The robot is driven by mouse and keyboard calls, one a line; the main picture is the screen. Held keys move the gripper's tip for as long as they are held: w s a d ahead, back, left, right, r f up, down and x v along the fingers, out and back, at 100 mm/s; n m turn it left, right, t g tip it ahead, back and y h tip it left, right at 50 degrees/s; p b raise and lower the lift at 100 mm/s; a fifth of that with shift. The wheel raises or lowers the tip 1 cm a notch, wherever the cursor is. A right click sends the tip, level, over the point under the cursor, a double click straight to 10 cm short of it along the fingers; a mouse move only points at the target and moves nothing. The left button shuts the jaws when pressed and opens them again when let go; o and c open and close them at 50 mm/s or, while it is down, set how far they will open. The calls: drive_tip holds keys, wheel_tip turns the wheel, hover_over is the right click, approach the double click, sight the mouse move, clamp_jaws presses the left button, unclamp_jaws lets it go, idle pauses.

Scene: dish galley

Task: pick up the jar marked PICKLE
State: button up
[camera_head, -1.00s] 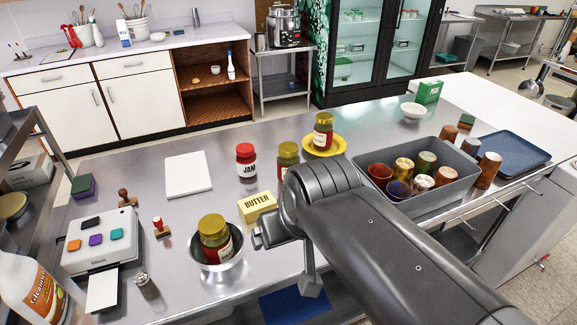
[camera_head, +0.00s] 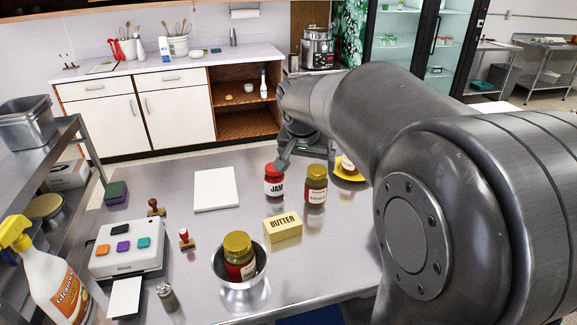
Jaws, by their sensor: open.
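My gripper (camera_head: 300,160) is open and empty. It hangs beyond the jars, partly hidden by my arm, with one finger just above the red lid of the jar marked JAM (camera_head: 274,182). A gold-lidded jar (camera_head: 316,187) with dark red contents stands upright just right of the JAM jar; its label is too small to read surely. Another gold-lidded jar (camera_head: 239,256) sits in a metal bowl (camera_head: 222,275), its label mostly hidden. A third jar (camera_head: 348,166) stands on a yellow plate (camera_head: 352,179), mostly hidden by my arm. I cannot tell which is marked PICKLE.
A yellow butter box (camera_head: 283,229) lies in front of the jars. A white board (camera_head: 215,189), a red-topped stamp (camera_head: 186,239) and a pad device (camera_head: 127,246) lie to the left. A spray bottle (camera_head: 50,280) is at far left. My arm hides the counter's right side.

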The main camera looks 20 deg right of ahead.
sight(317, 170)
drive_tip(key=w+d+f+m+g, duration=0.1)
drive_tip(key=w+d+f+m, duration=0.1)
drive_tip(key=w+d+f, duration=0.3)
drive_tip(key=w+d+f+m, duration=0.1)
drive_tip(key=w+f+m, duration=0.1)
drive_tip(key=w, duration=0.6)
drive_tip(key=shift+h, duration=0.4)
drive_tip(key=x, duration=1.1)
drive_tip(key=shift+s+d, duration=0.15)
drive_tip(key=c, duration=1.4)
drive_tip(key=shift+r, duration=0.1)
drive_tip(key=shift+r, duration=0.1)
